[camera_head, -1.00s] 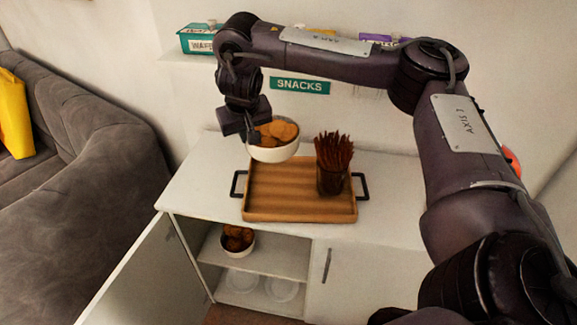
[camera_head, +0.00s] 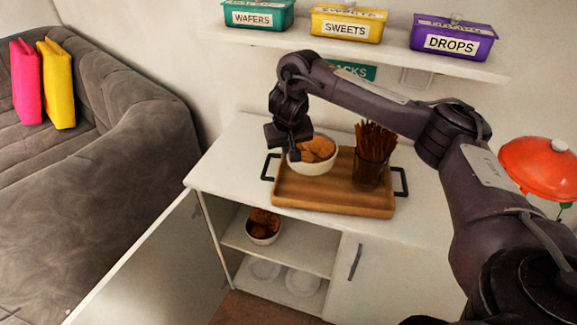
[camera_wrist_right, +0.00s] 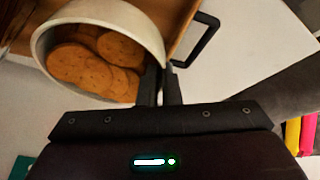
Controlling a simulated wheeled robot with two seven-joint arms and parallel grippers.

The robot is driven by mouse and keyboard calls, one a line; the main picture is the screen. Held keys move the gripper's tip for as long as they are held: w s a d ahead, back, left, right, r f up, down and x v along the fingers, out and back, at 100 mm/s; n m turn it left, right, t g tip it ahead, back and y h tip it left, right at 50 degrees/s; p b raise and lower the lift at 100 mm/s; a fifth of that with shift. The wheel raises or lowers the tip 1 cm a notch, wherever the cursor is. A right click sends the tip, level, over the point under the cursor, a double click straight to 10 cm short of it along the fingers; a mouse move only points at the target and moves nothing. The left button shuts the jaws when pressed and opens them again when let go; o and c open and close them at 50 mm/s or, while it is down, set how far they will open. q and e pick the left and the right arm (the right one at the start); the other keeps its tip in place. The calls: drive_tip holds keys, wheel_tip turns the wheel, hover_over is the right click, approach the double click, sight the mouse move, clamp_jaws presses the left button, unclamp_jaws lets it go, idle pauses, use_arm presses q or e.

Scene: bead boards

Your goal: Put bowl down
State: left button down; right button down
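A white bowl (camera_head: 313,169) of round brown crackers is at the left part of the wooden tray (camera_head: 335,201), upright. I cannot tell whether its base touches the tray. My right gripper (camera_head: 293,150) is at the bowl's left side, shut on its rim. In the right wrist view the fingers (camera_wrist_right: 160,84) close around the wall of the bowl (camera_wrist_right: 152,30), with the crackers visible inside. My left gripper is not in view.
A glass of thin brown sticks (camera_head: 370,172) stands on the tray's right half. The tray has black handles and lies on a white cabinet (camera_head: 235,160). Below, an open compartment holds another bowl (camera_head: 263,238) and plates. A shelf (camera_head: 350,50) with labelled boxes is behind.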

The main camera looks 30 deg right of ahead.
wheel_tip(320, 180, down, 4)
drive_tip(key=shift+s+r+b, duration=0.1)
drive_tip(key=shift+r+b, duration=0.15)
drive_tip(key=shift+b, duration=0.8)
drive_tip(key=shift+f, duration=0.35)
drive_tip(key=shift+r, duration=0.1)
drive_tip(key=c, duration=1.6)
unclamp_jaws()
